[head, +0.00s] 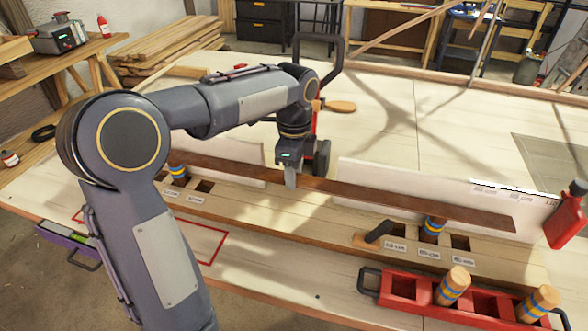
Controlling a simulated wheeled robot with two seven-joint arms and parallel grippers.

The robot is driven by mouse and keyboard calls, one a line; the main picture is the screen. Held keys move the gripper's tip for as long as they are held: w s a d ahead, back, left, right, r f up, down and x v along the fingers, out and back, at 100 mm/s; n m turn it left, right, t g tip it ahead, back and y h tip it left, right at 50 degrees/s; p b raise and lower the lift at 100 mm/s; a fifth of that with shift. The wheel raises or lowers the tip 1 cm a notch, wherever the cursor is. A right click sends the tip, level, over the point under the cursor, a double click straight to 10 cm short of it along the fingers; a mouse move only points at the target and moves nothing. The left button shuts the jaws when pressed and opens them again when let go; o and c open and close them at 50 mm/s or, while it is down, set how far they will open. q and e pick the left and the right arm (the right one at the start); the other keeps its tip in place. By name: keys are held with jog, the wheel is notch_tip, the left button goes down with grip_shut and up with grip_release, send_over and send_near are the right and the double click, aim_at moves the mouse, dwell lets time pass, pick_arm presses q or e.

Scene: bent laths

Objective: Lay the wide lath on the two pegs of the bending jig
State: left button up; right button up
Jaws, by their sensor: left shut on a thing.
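The wide lath (385,195) is a long dark brown strip running from left to right above the bending jig (240,208), a pale wooden beam with square holes and small labels. My left gripper (290,180) is shut on the lath near its middle. One jig peg (178,171), wood with blue and yellow bands, stands under the lath's left part. The other peg (432,230) stands under its right part. The lath covers the peg tops; I cannot tell whether it touches them. My right gripper is not in view.
A red tray (400,305) at the front right holds banded pegs (452,286). A black handle (378,232) sticks up from the jig. Pale upright boards (440,186) stand behind the lath. A red bottle (568,218) is at the right edge. The table's far middle is mostly clear.

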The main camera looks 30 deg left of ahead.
pick_arm(q)
jog(key=shift+f, duration=0.3)
jog(key=o, duration=1.1)
jog(key=shift+o, duration=0.4)
jog(key=shift+o, duration=0.6)
jog(key=shift+r, duration=0.2)
jog(key=shift+r+p, duration=2.75)
jog(key=shift+r, duration=0.1)
jog(key=shift+r, duration=0.1)
